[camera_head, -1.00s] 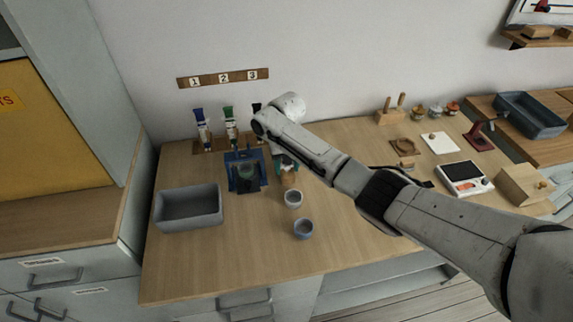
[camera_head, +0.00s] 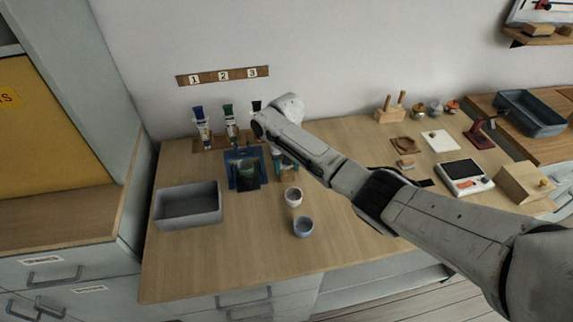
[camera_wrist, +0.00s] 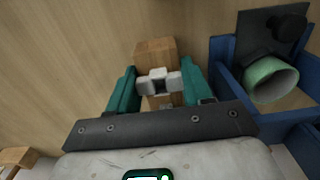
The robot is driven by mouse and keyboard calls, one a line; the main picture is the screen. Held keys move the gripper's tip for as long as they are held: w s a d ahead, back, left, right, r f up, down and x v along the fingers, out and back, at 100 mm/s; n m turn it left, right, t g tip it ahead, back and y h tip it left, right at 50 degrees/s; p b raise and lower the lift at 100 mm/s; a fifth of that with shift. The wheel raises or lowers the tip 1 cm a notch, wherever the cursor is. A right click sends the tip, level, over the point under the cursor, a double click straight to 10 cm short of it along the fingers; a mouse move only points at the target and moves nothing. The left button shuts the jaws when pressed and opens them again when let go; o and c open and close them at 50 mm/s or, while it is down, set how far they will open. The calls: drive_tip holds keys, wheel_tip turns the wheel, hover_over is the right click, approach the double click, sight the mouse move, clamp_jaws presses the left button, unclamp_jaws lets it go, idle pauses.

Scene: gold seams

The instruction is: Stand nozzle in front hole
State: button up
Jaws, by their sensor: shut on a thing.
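My gripper (camera_wrist: 158,84) has teal fingers with pale tips and points down over the table. It is shut on a small grey piece (camera_wrist: 158,87), apparently the nozzle, seen end-on with a dark centre. A small wooden block (camera_wrist: 155,49) lies beneath and just beyond the fingertips in the wrist view, with more wood showing between the fingers. In the head view the block (camera_head: 288,177) shows below my gripper (camera_head: 284,168). The holes are hidden, and I cannot tell whether the piece touches the block or sits in it.
A blue holder (camera_wrist: 222,72) with a pale green cup (camera_wrist: 270,80) stands close beside the gripper. Two small cups (camera_head: 293,197) (camera_head: 303,227) and a grey bin (camera_head: 188,206) stand nearer the front. Tubes (camera_head: 230,124) stand at the back.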

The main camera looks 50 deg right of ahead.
drive_tip(key=shift+f, duration=0.1)
idle(0.3)
drive_tip(key=o, duration=0.9)
drive_tip(key=shift+s, duration=0.1)
drive_tip(key=shift+d, duration=0.15)
drive_tip(key=shift+r, duration=0.2)
drive_tip(key=shift+r+p, duration=2.3)
drive_tip(key=shift+p, duration=0.2)
